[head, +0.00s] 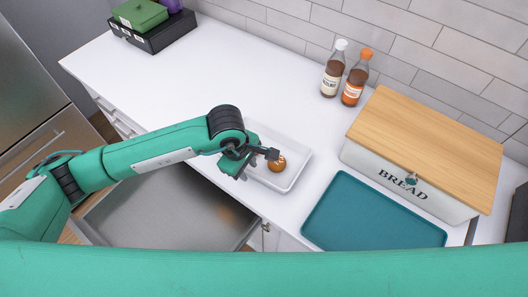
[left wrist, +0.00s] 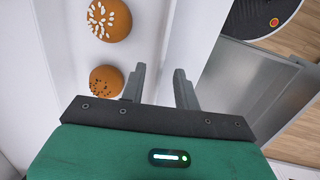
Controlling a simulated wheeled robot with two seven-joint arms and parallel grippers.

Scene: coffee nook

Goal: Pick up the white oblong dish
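The white oblong dish (head: 294,170) lies on the counter near its front edge, partly hidden by my left arm. One brown bun (head: 276,164) shows in it. In the left wrist view the dish (left wrist: 55,60) holds two buns, one with pale seeds (left wrist: 108,18) and one with dark seeds (left wrist: 106,80). My left gripper (head: 258,163) is over the dish's front side. In the left wrist view its fingers (left wrist: 159,86) are apart, with the dish's edge between or just below them; I cannot tell whether they touch it. My right gripper is not in view.
A teal tray (head: 335,232) and a bread box (head: 400,182) stand right of the dish. Two bottles (head: 333,70) (head: 356,78) stand by the wall. An open drawer (head: 165,215) is below my left arm. The counter's left middle is clear.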

